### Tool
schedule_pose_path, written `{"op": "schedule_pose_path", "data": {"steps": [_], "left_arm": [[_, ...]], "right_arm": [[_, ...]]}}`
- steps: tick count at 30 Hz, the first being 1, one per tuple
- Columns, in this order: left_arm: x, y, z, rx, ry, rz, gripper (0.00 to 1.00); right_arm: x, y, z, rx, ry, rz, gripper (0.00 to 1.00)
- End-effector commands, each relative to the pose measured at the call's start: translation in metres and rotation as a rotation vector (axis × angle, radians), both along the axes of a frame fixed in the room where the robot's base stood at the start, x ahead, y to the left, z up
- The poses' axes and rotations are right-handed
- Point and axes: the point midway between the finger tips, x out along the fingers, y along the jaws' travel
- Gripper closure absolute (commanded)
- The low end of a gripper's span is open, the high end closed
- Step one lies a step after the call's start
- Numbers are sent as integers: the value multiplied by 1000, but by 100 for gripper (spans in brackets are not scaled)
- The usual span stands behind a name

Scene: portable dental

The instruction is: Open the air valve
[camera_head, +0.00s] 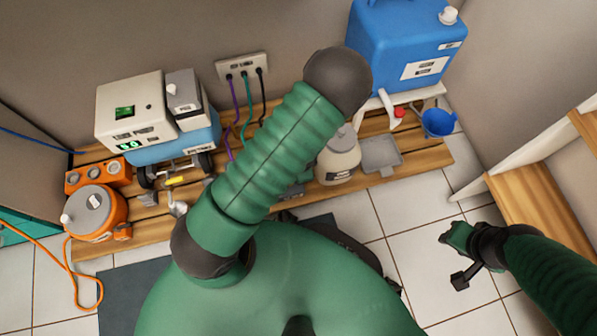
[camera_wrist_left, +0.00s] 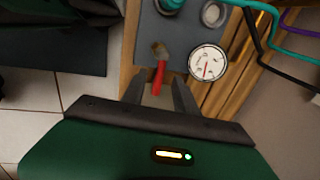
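A red valve handle (camera_wrist_left: 159,76) with a brass-coloured end (camera_wrist_left: 159,48) shows in the left wrist view against a grey surface. It points down the picture toward my left gripper (camera_wrist_left: 159,92). The gripper's two dark fingers are apart, one on each side of the handle's lower end. I cannot tell whether either finger touches it. A round white pressure gauge (camera_wrist_left: 207,62) with a red needle is just right of the handle. In the head view my own arm hides the left gripper and the valve. My right gripper (camera_head: 460,258) is over the tiled floor at the right, away from the equipment.
A wooden pallet (camera_head: 432,157) carries a white and blue unit (camera_head: 130,108), an orange device (camera_head: 95,213) and a grey tray (camera_head: 380,154). A blue tank (camera_head: 405,45) stands at the back right. Teal and black hoses (camera_wrist_left: 262,25) run close to the gauge.

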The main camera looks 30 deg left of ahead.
Motion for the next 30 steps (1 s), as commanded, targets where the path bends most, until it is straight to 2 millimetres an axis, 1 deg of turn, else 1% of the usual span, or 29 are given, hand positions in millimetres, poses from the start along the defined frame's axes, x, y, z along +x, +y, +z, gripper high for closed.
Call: {"op": "schedule_pose_path", "data": {"steps": [1, 3, 6, 13, 14, 21, 22, 30], "left_arm": [[1, 2, -15, 1, 1, 1, 65], [2, 3, -21, 0, 0, 1, 65], [3, 4, -25, -1, -1, 1, 65], [3, 4, -24, -1, -1, 1, 65], [3, 4, -24, -1, -1, 1, 66], [3, 4, -24, 0, 0, 1, 97], [3, 4, -24, 0, 0, 1, 100], [3, 4, -24, 0, 0, 1, 100]], "right_arm": [[0, 0, -12, 0, 0, 0, 64], [0, 0, -16, 0, 0, 0, 64], [0, 0, -18, 0, 0, 0, 64], [0, 0, -17, 0, 0, 0, 64], [0, 0, -17, 0, 0, 0, 64], [0, 0, -17, 0, 0, 0, 64], [0, 0, -17, 0, 0, 0, 64], [0, 0, -17, 0, 0, 0, 64]]}}
